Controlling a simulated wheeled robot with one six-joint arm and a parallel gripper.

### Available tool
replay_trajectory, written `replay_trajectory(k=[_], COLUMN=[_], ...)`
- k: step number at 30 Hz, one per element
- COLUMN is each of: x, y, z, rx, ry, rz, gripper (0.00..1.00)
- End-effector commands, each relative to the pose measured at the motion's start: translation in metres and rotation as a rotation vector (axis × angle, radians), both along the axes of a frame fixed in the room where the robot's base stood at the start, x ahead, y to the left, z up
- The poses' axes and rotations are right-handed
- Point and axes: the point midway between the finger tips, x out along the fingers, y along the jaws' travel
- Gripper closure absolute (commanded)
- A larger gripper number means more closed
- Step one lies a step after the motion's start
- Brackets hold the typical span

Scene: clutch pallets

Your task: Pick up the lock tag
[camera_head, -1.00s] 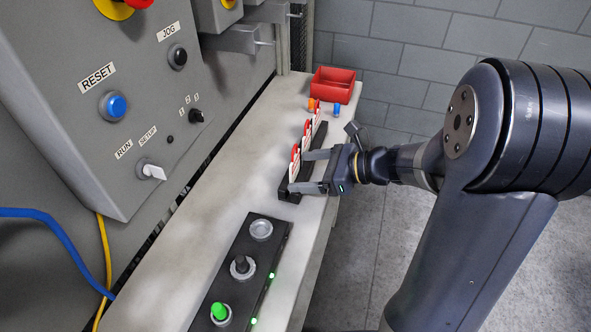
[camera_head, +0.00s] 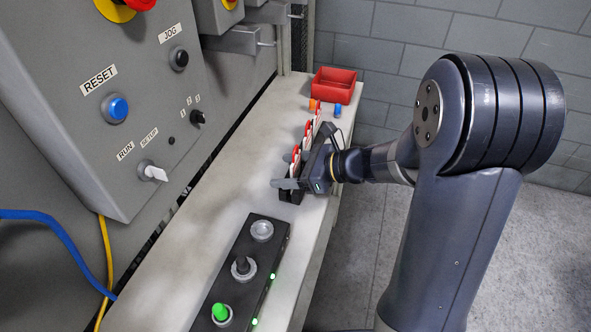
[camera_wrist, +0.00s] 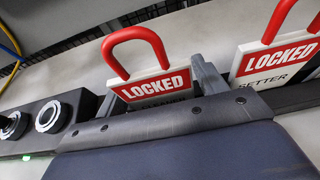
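The nearest lock tag (camera_wrist: 157,85) is a red and white plate reading LOCKED, with a red hoop on top. In the head view the lock tag (camera_head: 294,168) stands in the black rack (camera_head: 293,197), partly hidden by my gripper. My gripper (camera_head: 282,170) is open, its two fingers reaching past the tag's two side edges. The wrist view shows my gripper (camera_wrist: 160,92) with one finger at each side of the tag. Whether the fingers touch the tag cannot be told.
More lock tags (camera_head: 309,132) stand in the rack behind; a second LOCKED tag (camera_wrist: 278,57) is close at right in the wrist view. A red bin (camera_head: 334,86) stands at the shelf's far end. A black button box (camera_head: 240,265) lies in front. The control panel (camera_head: 120,75) rises at left.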

Motion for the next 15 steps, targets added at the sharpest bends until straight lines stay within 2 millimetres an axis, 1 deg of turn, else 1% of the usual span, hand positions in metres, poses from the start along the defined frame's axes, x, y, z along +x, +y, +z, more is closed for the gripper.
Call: replay_trajectory(k=[1, 2, 12, 15], x=[0.0, 0.0, -0.0001, 0.0], y=[-0.0001, -0.0001, -0.0002, -0.0001], z=[0.0, 0.0, 0.0001, 0.0002], rx=[0.0, 0.0, 0.0, 0.0], ry=[0.0, 0.0, 0.0, 0.0], rz=[0.0, 0.0, 0.0, 0.0], gripper=[0.37, 0.4, 0.67, 0.68])
